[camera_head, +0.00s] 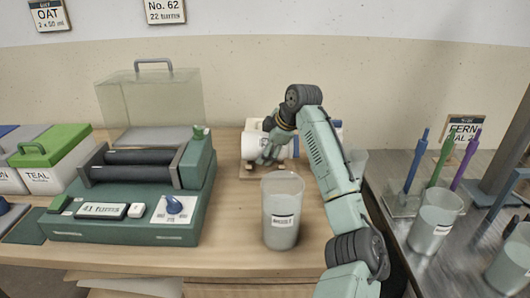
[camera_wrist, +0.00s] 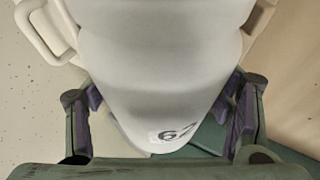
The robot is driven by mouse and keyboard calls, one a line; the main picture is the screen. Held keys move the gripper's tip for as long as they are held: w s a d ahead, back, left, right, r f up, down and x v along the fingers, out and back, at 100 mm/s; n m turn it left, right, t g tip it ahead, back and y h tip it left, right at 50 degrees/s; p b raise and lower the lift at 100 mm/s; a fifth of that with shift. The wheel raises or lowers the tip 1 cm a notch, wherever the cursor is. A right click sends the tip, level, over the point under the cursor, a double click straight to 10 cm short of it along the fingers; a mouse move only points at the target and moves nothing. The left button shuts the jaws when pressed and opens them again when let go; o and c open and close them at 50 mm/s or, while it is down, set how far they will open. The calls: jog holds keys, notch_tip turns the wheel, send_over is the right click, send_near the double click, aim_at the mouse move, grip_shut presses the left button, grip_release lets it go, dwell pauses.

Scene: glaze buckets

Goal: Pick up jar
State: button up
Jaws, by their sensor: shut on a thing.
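A white jar (camera_head: 253,139) is at the back middle of the wooden bench in the head view, partly hidden by my gripper (camera_head: 271,150). In the wrist view the jar (camera_wrist: 160,65) fills the upper middle and bears a small label reading 62. A handle-like loop shows at its upper left. The gripper's purple-padded fingers (camera_wrist: 168,112) lie on either side of the jar, and my gripper is shut on it. In the head view a low wooden stand (camera_head: 263,172) is beneath the jar; I cannot tell whether they touch.
A green roller machine (camera_head: 130,231) showing 41 turns, with a clear cover (camera_head: 150,105) behind it, occupies the left. A labelled translucent bucket (camera_head: 282,215) stands in front of the jar. More buckets (camera_head: 434,220) and upright tools stand right. Wall card (camera_head: 165,11) reads No. 62, 22 turns.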

notch_tip(320, 180, up, 33)
jog(key=p, duration=0.9)
jog(key=shift+f, duration=0.2)
jog(key=shift+f, duration=0.1)
dwell(0.5)
